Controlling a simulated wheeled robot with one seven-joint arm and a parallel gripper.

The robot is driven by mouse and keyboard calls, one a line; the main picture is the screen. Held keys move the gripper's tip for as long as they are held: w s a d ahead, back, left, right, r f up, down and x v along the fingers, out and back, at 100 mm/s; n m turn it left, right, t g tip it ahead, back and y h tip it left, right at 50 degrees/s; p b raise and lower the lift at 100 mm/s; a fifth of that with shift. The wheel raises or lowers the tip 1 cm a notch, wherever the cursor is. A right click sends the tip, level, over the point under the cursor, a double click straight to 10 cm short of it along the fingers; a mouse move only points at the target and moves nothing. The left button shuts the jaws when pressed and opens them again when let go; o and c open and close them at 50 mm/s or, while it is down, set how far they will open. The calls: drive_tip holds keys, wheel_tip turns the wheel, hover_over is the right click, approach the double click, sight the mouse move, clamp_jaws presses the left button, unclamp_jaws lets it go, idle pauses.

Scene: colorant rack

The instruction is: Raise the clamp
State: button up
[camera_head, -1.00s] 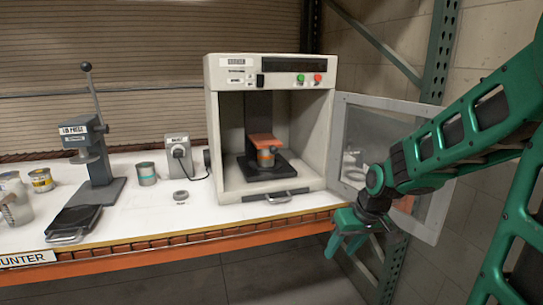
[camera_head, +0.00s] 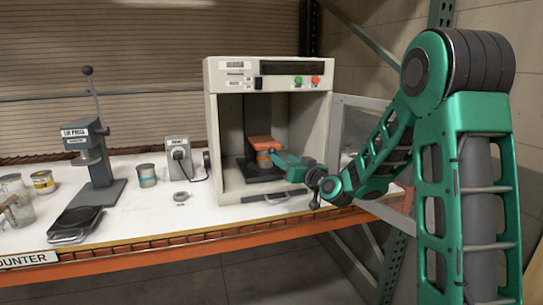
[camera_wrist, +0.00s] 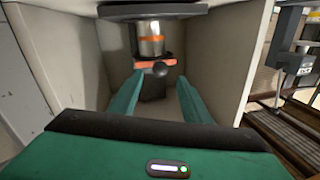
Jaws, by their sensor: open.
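The orange clamp (camera_head: 262,141) sits low over a can (camera_head: 264,158) inside the open white machine. In the wrist view, which looks upside down, the clamp (camera_wrist: 142,64) shows as an orange bar with a black knob (camera_wrist: 160,69) in front of the metal can (camera_wrist: 151,46). My gripper hides part of the can in the head view.
The machine's door (camera_head: 368,125) stands open at the right, behind my arm. The machine's side walls (camera_head: 312,125) flank my gripper. A lid press (camera_head: 98,160), a small can (camera_head: 147,175) and a grey box (camera_head: 178,152) stand to the left on the white counter.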

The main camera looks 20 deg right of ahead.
sight(272, 150)
drive_tip(key=w, duration=0.3)
drive_tip(key=w+a, duration=0.1)
drive_tip(key=w, duration=0.4)
drive_tip(key=shift+w+a, duration=0.4)
